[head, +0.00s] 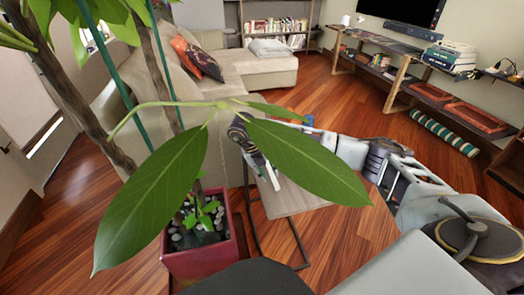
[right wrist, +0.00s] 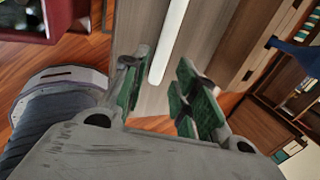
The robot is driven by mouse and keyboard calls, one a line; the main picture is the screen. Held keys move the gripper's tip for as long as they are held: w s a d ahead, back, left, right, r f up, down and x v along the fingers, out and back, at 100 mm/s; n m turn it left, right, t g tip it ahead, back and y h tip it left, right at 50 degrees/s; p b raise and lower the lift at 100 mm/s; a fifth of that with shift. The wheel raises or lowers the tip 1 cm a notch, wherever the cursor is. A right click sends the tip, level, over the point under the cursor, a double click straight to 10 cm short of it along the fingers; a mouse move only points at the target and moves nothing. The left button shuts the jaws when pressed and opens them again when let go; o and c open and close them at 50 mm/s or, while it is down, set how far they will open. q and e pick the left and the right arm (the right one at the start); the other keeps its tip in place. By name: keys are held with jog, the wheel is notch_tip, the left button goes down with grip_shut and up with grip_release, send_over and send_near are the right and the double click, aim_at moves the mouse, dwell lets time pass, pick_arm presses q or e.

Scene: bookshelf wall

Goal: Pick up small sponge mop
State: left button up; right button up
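A slim white rod, which looks like the mop's handle (right wrist: 168,42), lies along the grey-brown wooden side table (right wrist: 208,35) in the right wrist view. Its near end is just beyond the gap between my fingers, and its far end runs out of the picture. No sponge head can be made out. My right gripper (right wrist: 160,88) is open, its green-padded fingers apart with nothing between them. In the head view, my right arm reaches over the side table (head: 292,203), and large leaves partly hide the gripper. My left gripper is not in view.
A potted plant (head: 205,255) in a red pot stands left of the table, its leaves crossing the head view. A sofa (head: 255,66) is behind. A blue item (head: 309,120) shows past the arm. A low shelf (head: 440,95) runs along the right; wooden floor lies between.

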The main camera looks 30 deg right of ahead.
aim_at(274, 180)
jog(key=shift+d+f, duration=0.25)
jog(key=shift+f, duration=0.3)
jog(key=b+x, duration=0.1)
jog(key=x, duration=0.1)
jog(key=shift+d+f, duration=0.2)
jog(key=shift+f, duration=0.2)
jog(key=shift+s+d+f, duration=0.1)
jog(key=shift+d+f, duration=0.1)
jog(key=shift+f, duration=0.25)
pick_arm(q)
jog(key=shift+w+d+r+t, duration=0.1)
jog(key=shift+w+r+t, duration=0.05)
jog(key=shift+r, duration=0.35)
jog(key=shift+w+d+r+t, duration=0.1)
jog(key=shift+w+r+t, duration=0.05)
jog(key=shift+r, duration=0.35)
pick_arm(e)
jog(key=shift+s, duration=0.1)
jog(key=shift+f, duration=0.1)
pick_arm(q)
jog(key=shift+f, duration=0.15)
pick_arm(e)
grip_shut()
